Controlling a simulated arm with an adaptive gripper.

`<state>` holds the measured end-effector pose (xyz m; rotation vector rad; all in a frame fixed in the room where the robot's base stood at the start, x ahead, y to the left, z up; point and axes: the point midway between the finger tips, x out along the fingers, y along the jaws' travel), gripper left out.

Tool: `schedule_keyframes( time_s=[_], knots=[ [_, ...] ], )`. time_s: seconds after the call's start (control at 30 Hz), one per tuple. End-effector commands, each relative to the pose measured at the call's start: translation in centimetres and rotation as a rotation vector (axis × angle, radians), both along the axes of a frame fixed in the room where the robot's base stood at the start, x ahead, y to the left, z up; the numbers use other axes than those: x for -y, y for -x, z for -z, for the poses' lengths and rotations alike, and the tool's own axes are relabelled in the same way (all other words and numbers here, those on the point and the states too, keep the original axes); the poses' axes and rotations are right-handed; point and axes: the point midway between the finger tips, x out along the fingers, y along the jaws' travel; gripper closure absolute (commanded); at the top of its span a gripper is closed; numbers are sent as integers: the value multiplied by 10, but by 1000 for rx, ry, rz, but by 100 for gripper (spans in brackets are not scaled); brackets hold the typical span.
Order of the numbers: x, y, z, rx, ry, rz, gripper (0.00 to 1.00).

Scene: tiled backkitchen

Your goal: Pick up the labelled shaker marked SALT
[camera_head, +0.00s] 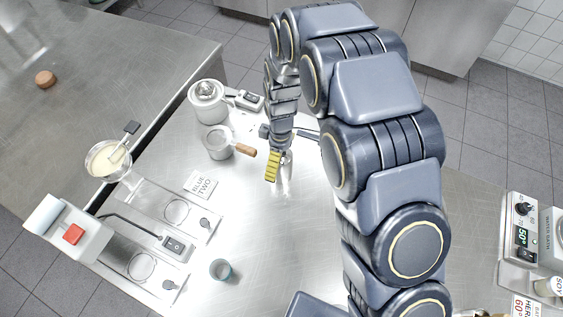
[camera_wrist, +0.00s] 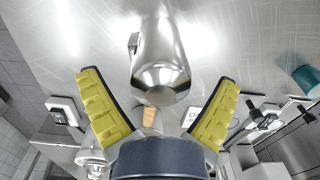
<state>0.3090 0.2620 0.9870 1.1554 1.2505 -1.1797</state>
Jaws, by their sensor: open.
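A shiny metal vessel (camera_head: 287,172) stands on the steel worktop beside my gripper in the head view, partly hidden by the finger. In the wrist view the metal vessel (camera_wrist: 161,60) is in the middle, with a small tab on its left side. No SALT marking is legible on it. My gripper (camera_wrist: 157,78) is open, its two yellow fingers spread on either side of the vessel's near end, with gaps on both sides. In the head view my gripper (camera_head: 272,166) shows mainly as one yellow finger. I cannot pick out a shaker marked SALT in either view.
A BLUE TWO card (camera_head: 201,184), a teal cup (camera_head: 221,269) and a red-button box (camera_head: 72,234) are left. A water bath (camera_head: 527,235) and SOY container (camera_head: 547,287) are right. The front-centre worktop is clear.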

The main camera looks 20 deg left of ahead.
Motion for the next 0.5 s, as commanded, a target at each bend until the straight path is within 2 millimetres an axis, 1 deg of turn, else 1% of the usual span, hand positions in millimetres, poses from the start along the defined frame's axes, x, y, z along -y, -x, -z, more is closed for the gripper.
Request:
schedule_keyframes(
  time_s=[0.2,0.27,0.3,0.37,0.4,0.5],
  knots=[
    [0,0,1,1,0,1,8],
    [0,0,1,1,0,1,32],
    [0,0,1,1,0,1,49],
    [0,0,1,1,0,1,75],
    [0,0,1,1,0,1,78],
    [0,0,1,1,0,1,78]
  ],
)
